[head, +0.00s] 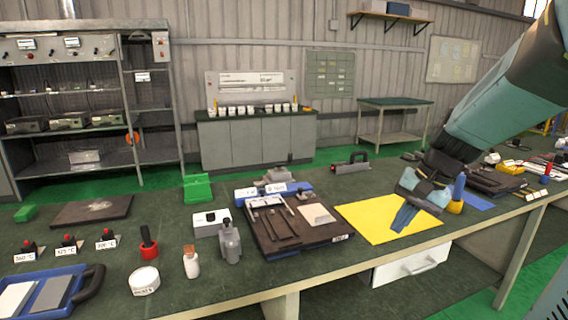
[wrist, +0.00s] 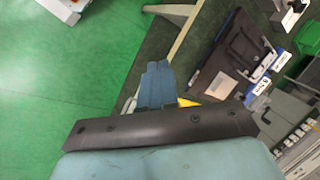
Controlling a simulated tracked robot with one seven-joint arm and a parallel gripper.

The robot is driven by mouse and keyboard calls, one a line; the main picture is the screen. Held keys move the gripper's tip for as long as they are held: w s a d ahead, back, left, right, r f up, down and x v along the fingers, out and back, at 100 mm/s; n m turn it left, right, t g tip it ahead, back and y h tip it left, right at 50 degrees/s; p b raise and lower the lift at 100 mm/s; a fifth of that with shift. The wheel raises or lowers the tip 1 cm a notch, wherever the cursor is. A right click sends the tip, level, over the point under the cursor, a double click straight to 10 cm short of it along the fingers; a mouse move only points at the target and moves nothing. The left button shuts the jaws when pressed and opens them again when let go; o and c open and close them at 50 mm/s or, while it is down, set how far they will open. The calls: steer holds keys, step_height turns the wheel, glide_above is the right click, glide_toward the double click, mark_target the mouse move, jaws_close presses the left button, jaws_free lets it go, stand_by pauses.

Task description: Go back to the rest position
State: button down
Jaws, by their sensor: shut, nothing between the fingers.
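My gripper (head: 404,219) hangs from the arm at the right in the head view, above the yellow sheet (head: 365,221) on the green-topped workbench (head: 330,258). Its blue fingers are together with nothing between them, pointing down. In the wrist view the shut fingers (wrist: 155,82) lie over the bench's front edge in the picture, and a small part of the yellow sheet shows beside them. The heating fixture that the scene names cannot be told apart for certain from the other gear.
A dark tray with tools (head: 330,238) lies left of the yellow sheet. Green floor (wrist: 60,80) is clear before the bench.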

steer(key=s+a+r+n+t+h, duration=0.1)
steer(key=s+r+n+t+h, duration=0.2)
steer(key=s, duration=0.7)
steer(key=shift+s+a+r+n+t+h, duration=0.2)
steer(key=shift+r+n+t+h, duration=0.25)
steer(key=shift+r+n, duration=1.2)
